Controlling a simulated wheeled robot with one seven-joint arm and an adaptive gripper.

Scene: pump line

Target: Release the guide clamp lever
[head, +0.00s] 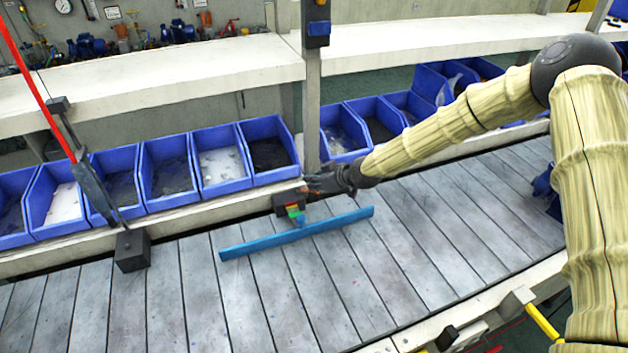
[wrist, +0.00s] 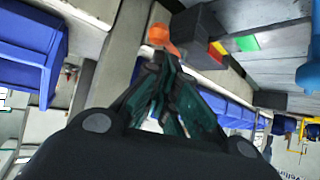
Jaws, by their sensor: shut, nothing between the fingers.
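The guide clamp is a dark block (head: 286,203) on the conveyor's far edge, with red, yellow and green patches on it. It also shows in the wrist view (wrist: 198,32). An orange knob (wrist: 163,38), which looks like the end of the clamp lever, is beside the block in the wrist view. The lever's shaft is hard to make out. A blue guide rail (head: 297,234) lies across the slats in front of the clamp. My gripper (head: 312,184) is shut and empty, just above and right of the clamp. In the wrist view its fingertips (wrist: 161,62) point at the knob; contact cannot be told.
Blue bins (head: 222,170) line the shelf behind the conveyor. A grey post (head: 312,110) rises close behind my gripper. Another dark block (head: 131,250) stands at the left on the belt's edge.

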